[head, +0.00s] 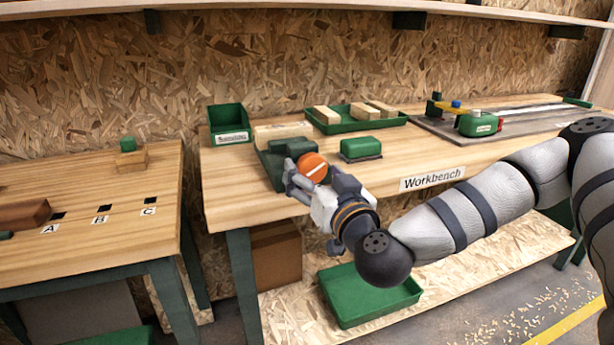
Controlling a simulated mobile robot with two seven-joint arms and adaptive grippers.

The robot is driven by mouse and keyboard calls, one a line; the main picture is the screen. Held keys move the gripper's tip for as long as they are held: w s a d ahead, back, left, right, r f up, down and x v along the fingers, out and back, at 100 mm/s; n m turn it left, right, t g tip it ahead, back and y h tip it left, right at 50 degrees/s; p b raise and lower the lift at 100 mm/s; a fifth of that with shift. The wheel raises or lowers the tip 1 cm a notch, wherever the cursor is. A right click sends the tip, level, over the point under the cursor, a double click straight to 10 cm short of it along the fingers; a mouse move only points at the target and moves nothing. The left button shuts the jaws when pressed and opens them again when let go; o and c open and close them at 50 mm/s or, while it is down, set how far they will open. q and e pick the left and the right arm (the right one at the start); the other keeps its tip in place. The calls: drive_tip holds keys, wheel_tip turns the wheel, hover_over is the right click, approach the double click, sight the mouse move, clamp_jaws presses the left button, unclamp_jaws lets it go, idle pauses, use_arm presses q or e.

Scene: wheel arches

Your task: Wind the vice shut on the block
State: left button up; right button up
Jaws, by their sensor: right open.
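The dark green vice (272,160) sits at the front left edge of the workbench (225,205). Its round orange handwheel (312,167) with a white stripe faces me. A pale wooden block (283,131) shows at the back of the vice; I cannot tell how closely the jaws sit against it. My right gripper (304,180) is open at the handwheel, with its fingers close to the wheel's lower left and right. I cannot tell whether they touch it. The gripper hides part of the vice's front. My left gripper is not in view.
A green bin (228,119) stands behind left. A green tray (350,127) with wooden blocks lies behind, and a green block-shaped item (361,147) sits right of the vice. A lower table (90,210) stands left. A green tray (366,300) lies below.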

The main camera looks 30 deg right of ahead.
drive_tip(key=shift+x, duration=0.75)
drive_tip(key=shift+r, duration=0.1)
drive_tip(key=shift+c, duration=0.4)
